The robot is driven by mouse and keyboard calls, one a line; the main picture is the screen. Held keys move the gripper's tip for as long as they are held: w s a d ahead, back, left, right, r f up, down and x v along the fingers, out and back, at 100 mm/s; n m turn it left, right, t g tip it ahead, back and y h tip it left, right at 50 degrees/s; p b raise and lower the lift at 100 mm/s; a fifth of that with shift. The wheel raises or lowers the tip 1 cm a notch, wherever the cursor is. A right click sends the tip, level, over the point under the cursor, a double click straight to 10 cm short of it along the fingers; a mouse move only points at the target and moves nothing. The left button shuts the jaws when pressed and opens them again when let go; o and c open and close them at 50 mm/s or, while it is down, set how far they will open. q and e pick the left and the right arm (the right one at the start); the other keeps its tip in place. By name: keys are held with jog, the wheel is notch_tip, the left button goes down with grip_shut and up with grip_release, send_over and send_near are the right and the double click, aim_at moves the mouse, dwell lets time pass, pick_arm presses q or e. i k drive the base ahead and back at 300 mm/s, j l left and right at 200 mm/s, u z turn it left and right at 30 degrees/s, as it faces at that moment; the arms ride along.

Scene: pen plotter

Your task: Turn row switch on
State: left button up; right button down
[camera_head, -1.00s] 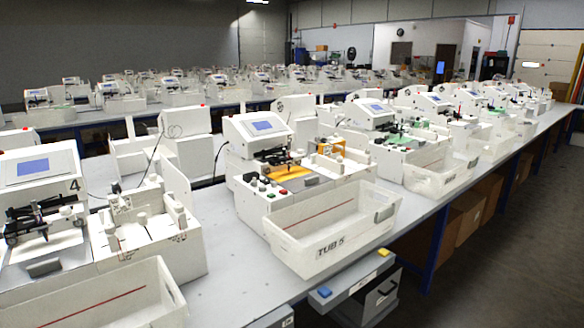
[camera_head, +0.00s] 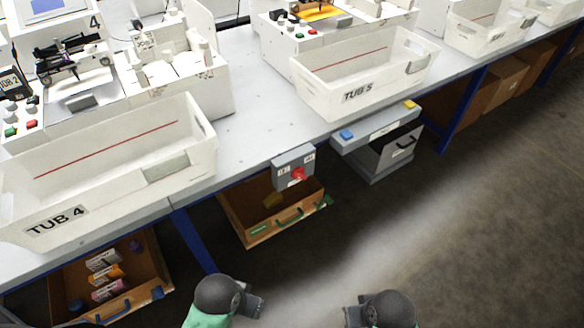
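A grey switch box (camera_head: 293,165) with a red rotary knob (camera_head: 298,174) is mounted at the table's front edge, near the centre of the head view. Small white labels sit on the box, too small to read. The knob's exact setting cannot be told. My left gripper (camera_head: 254,304) is low in the view, below and left of the box, apart from it. My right gripper (camera_head: 354,316) is at the bottom edge, below and right of the box, also apart from it. Neither touches the knob. Their fingers are too small and partly cut off to judge.
TUB 4 (camera_head: 170,170) and TUB 5 (camera_head: 405,78) stand along the table's front edge. An open wooden drawer (camera_head: 247,229) is below the switch box, another (camera_head: 131,300) to the left. The floor is clear.

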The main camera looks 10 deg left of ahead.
aim_at(298, 173)
jog(key=l, duration=0.5)
jog(key=k+l+u, duration=0.1)
jog(key=l, duration=0.4)
jog(key=k+l, duration=0.1)
jog(key=l, duration=0.9)
jog(key=k+l+u, duration=0.1)
jog(key=l, duration=0.35)
jog(key=k+l, duration=0.15)
jog(key=l, duration=0.35)
